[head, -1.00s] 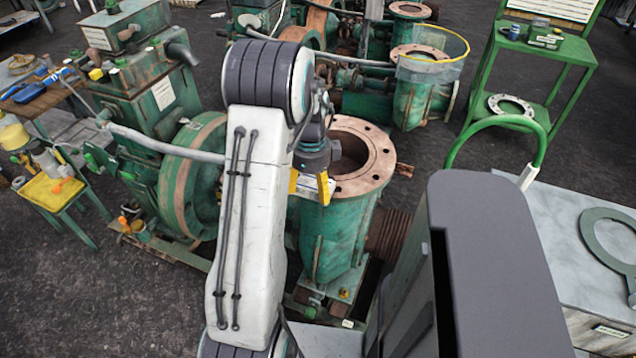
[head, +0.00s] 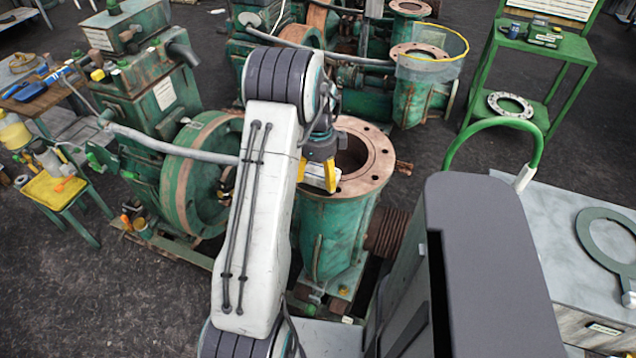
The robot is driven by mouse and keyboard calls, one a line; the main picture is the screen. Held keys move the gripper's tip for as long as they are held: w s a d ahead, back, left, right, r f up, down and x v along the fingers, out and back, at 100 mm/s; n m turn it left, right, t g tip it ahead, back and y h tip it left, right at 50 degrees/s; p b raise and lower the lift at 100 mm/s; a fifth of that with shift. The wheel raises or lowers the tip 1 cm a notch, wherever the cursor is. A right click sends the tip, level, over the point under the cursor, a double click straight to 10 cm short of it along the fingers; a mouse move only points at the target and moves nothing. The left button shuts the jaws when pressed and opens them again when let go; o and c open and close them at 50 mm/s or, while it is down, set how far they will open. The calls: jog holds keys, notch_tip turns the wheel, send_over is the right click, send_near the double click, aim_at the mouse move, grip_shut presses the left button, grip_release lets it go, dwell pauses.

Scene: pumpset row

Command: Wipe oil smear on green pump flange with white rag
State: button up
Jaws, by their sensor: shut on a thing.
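The green pump (head: 335,235) stands upright at the centre in the head view, with a round copper-brown flange (head: 375,172) on top, with bolt holes and a dark central opening. My gripper (head: 317,174), with yellow fingers, is at the flange's near left edge. It is shut on the white rag (head: 315,182), a small pale piece between the fingers. The rag overlaps the rim in the picture; I cannot tell whether it touches it. My arm hides part of the pump's left side. I cannot make out the oil smear.
A large green flywheel machine (head: 190,175) stands left of the pump. A second pump flange (head: 418,52), ringed by a yellow hoop, is behind. A green stand (head: 545,50) is at the back right, and a grey-topped bench (head: 555,230) at the right.

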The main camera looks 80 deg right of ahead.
aim_at(313, 192)
jog(key=shift+d, duration=0.15)
jog(key=shift+s+d, duration=0.1)
jog(key=shift+d, duration=0.25)
jog(key=shift+w+a+f+b, duration=0.15)
jog(key=shift+a+b, duration=0.1)
jog(key=shift+a, duration=0.3)
jog(key=shift+w+a+b, duration=0.1)
jog(key=shift+a+b, duration=0.15)
jog(key=shift+a, duration=0.25)
jog(key=shift+w+a+b, duration=0.15)
jog(key=shift+a+b, duration=0.1)
jog(key=shift+a, duration=0.35)
jog(key=shift+w+a+b, duration=0.15)
jog(key=shift+a+b, duration=0.05)
jog(key=shift+a, duration=0.35)
jog(key=shift+a, duration=0.1)
jog(key=shift+w+a, duration=0.1)
jog(key=shift+a, duration=0.35)
